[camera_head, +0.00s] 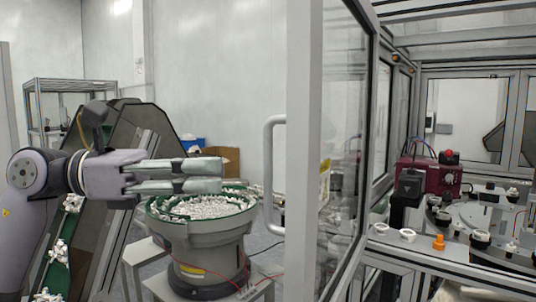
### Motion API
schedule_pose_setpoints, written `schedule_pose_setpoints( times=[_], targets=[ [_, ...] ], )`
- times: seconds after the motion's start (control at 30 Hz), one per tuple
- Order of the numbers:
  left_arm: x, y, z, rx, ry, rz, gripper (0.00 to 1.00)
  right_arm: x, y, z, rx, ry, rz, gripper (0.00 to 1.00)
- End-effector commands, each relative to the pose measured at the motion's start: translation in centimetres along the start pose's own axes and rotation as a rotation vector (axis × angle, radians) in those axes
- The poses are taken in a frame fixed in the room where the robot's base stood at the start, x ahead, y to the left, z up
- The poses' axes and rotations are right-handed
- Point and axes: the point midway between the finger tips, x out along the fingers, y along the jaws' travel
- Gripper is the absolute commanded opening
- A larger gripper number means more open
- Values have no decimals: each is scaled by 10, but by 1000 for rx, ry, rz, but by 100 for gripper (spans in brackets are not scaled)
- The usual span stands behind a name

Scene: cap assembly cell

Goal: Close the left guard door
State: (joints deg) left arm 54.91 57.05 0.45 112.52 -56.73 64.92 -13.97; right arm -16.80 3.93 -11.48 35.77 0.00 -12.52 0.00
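The left guard door (304,150) stands open, swung out from the cell toward me, with a pale upright frame edge and a clear pane (343,120). Its light grey bar handle (268,178) sticks out to the left of the frame edge. My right gripper is out of view.
A bowl feeder (207,240) full of white parts stands below and behind my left gripper. A conveyor (130,200) is at the left. Inside the cell are a dark red unit (430,177), a rotary table and an orange part (438,242) on the front ledge.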

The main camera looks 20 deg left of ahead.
Motion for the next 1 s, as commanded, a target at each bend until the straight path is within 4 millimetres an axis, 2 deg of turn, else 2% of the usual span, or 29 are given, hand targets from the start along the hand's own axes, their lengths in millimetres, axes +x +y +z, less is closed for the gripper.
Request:
schedule_pose_setpoints(
  times=[0.03, 0.2, 0.4, 0.6, 0.83, 1.0],
  targets=[
    [12, -1, 5, 0, 0, -5, 18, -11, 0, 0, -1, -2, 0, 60],
    [47, 0, 5, -2, -1, -5, 18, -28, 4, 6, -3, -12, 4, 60],
    [76, 0, 3, -2, -2, -2, 18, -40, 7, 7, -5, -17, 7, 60],
    [87, 0, 1, -1, -2, -1, 18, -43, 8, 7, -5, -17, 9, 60],
    [88, 0, 0, -1, -2, -1, 18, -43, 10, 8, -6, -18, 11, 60],
    [88, 0, 0, -1, -2, -1, 8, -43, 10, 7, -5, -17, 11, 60]
  ],
)
